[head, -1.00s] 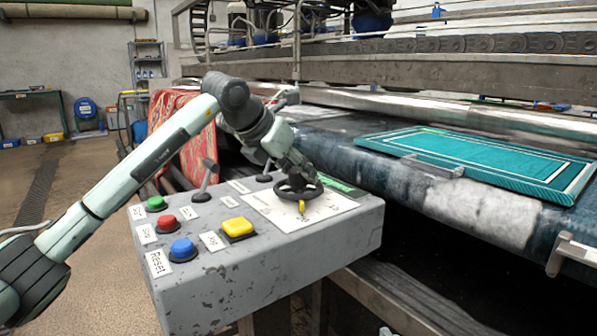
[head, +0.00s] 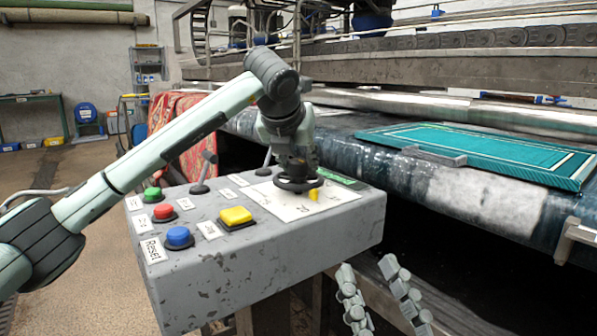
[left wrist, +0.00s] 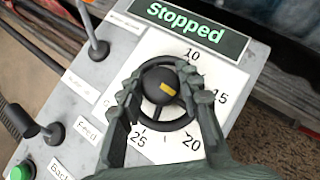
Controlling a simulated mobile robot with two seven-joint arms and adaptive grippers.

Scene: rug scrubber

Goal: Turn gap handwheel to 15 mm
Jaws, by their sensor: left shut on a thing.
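The gap handwheel (head: 297,186) is a small black wheel on the white dial plate of the grey control box. A yellow pointer (head: 314,195) shows at its front right in the head view. In the left wrist view the handwheel (left wrist: 150,122) has a dark hub with a yellow mark; 10, 20 and 25 are readable around it, and a partly covered number lies between 10 and 20. My left gripper (head: 296,168) comes from above, shut on the rim, with fingers on opposite sides (left wrist: 162,88). The right finger hides part of the scale. My right gripper (head: 368,264) is open and empty, low in front.
The control box (head: 270,260) also bears green, red, blue and yellow buttons and two levers (head: 204,172). A display (left wrist: 200,28) reads "Stopped". Behind and right is the machine bed with a teal rug (head: 480,155). A red rug (head: 180,115) hangs behind the box.

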